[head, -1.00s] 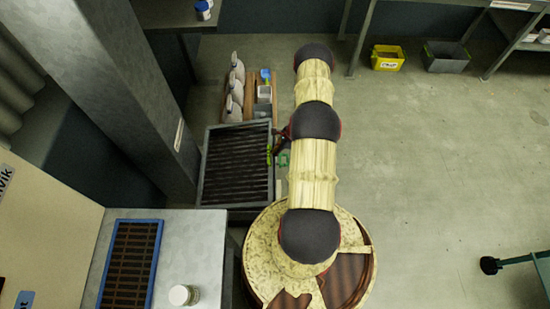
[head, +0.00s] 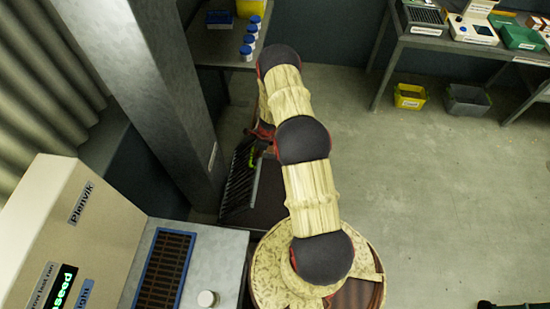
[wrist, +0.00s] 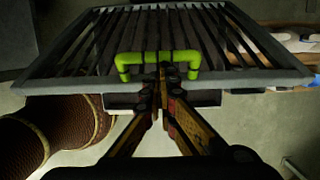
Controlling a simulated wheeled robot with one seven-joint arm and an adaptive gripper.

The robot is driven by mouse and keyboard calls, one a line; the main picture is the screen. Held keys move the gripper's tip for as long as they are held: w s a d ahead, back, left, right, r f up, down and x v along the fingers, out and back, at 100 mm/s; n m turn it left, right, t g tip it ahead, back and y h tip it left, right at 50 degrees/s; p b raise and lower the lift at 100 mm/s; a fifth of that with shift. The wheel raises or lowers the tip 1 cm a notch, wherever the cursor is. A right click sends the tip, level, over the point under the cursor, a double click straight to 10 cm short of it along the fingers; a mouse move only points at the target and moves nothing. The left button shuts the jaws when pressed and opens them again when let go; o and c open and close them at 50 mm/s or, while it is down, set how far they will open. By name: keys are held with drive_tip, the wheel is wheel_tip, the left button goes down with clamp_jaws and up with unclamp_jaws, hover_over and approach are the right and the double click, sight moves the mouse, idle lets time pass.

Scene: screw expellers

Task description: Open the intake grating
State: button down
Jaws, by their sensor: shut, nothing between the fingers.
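The intake grating (head: 239,178) is a dark slatted panel in a grey frame. In the head view it stands tilted up steeply beside the grey column, with a dark space (head: 268,200) to its right. In the wrist view the grating (wrist: 235,77) fills the upper middle, with a bright green bar handle (wrist: 187,57) near its close edge. My gripper (wrist: 163,72) is shut and empty, its fingertips at the middle of the handle. I cannot tell whether they touch it or reach behind it. In the head view my arm partly hides the gripper and handle.
A grey column (head: 150,80) rises just left of the grating. A machine top with a blue-framed grate (head: 188,237) and a small white-lidded jar (head: 207,299) is in front. A shelf with blue-lidded jars (head: 247,52) is behind. Open floor (head: 430,180) lies right.

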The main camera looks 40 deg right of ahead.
drive_tip(key=w+a+r+p, duration=0.2)
drive_tip(key=w+a+r, duration=0.1)
drive_tip(key=w+a, duration=0.2)
drive_tip(key=shift+w+r, duration=0.25)
drive_tip(key=shift+w, duration=0.45)
drive_tip(key=shift+f, duration=0.1)
idle(0.4)
wheel_tip(320, 180, down, 4)
drive_tip(key=s+d+b, duration=0.1)
drive_tip(key=s+b, duration=0.1)
drive_tip(key=b, duration=0.2)
drive_tip(key=s+d+r+p, duration=0.1)
drive_tip(key=s+d+r, duration=0.3)
drive_tip(key=r, duration=0.4)
drive_tip(key=shift+s+r+p, duration=0.2)
drive_tip(key=shift+r+p, duration=0.1)
drive_tip(key=shift+r, duration=0.1)
